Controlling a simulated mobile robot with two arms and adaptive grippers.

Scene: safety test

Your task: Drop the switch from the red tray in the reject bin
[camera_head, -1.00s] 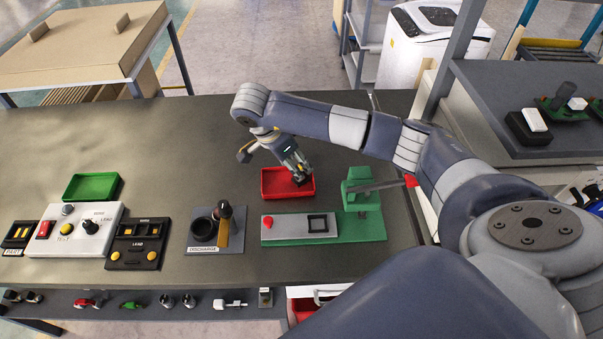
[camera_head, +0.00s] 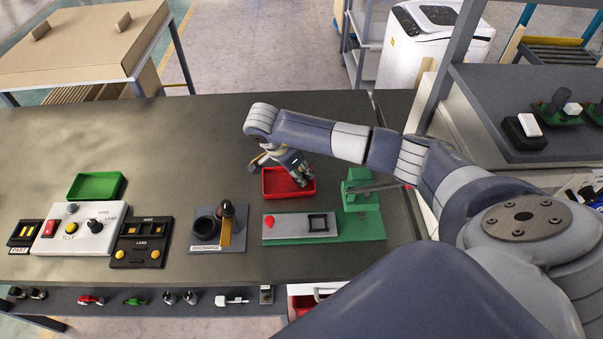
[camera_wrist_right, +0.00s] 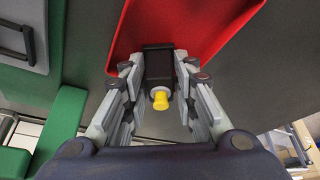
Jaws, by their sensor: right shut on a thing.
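My right gripper (camera_head: 304,181) is over the right part of the red tray (camera_head: 270,185) on the workbench. In the right wrist view, the gripper (camera_wrist_right: 158,72) is shut on a black switch (camera_wrist_right: 158,56) with a yellow button, which sits between its fingertips. The red tray (camera_wrist_right: 205,25) shows just beyond the switch there. I cannot tell whether the switch still touches the tray floor. In the head view the switch is hidden by the fingers. A red container (camera_head: 302,304) shows partly below the bench's front edge; I cannot tell if it is the reject bin. My left gripper is out of view.
A green fixture (camera_head: 360,190) with a lever stands right of the tray, its grey plate in front. A discharge stand (camera_head: 218,228), a white test box (camera_head: 80,228) and a green tray (camera_head: 96,186) are to the left. The back left of the bench is clear.

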